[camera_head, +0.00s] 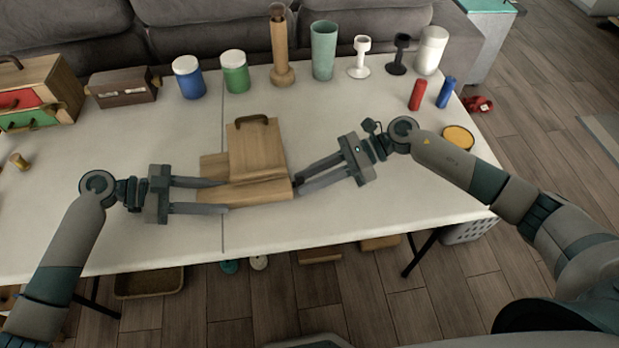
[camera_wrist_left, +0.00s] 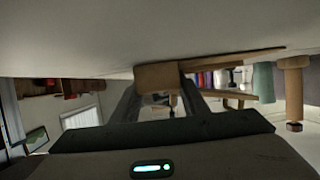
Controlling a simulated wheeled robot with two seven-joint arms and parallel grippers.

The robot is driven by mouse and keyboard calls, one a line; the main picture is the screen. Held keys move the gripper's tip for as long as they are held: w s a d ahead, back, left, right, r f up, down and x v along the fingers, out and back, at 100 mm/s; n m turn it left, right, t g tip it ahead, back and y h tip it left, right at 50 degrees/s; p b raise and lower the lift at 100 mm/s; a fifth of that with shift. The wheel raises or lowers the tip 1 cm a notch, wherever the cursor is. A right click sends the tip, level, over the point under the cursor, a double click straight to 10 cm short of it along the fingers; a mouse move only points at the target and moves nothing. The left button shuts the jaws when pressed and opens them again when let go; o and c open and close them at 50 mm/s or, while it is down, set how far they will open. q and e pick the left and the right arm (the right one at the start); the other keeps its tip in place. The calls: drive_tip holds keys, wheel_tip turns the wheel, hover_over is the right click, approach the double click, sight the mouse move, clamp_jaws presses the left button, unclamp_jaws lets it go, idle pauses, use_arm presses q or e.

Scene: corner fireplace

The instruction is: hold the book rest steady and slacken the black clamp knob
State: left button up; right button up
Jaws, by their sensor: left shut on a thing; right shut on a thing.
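The wooden book rest (camera_head: 262,150) stands mid-table, its upright board leaning over a wider base; a dark loop sits on its top edge. My left gripper (camera_head: 227,196) is shut on the base's left end. In the left wrist view the wooden end of the book rest (camera_wrist_left: 157,77) shows between the fingers of my left gripper (camera_wrist_left: 160,94). My right gripper (camera_head: 297,186) reaches in from the right, its fingertips close together at the base's right end.
Behind stand a blue jar (camera_head: 188,77), a green jar (camera_head: 234,72), a wooden candlestick (camera_head: 281,50), a grey-green cup (camera_head: 323,50) and goblets. Red (camera_head: 416,95) and blue (camera_head: 446,92) cylinders stand right. A wooden box (camera_head: 123,87) is at left. The table's front is clear.

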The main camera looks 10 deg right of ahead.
drive_tip(key=o, duration=1.1)
drive_tip(key=shift+c, duration=0.2)
drive_tip(key=shift+d, duration=0.1)
drive_tip(key=v, duration=1.1)
drive_tip(key=shift+d+r, duration=0.2)
drive_tip(key=shift+d, duration=0.15)
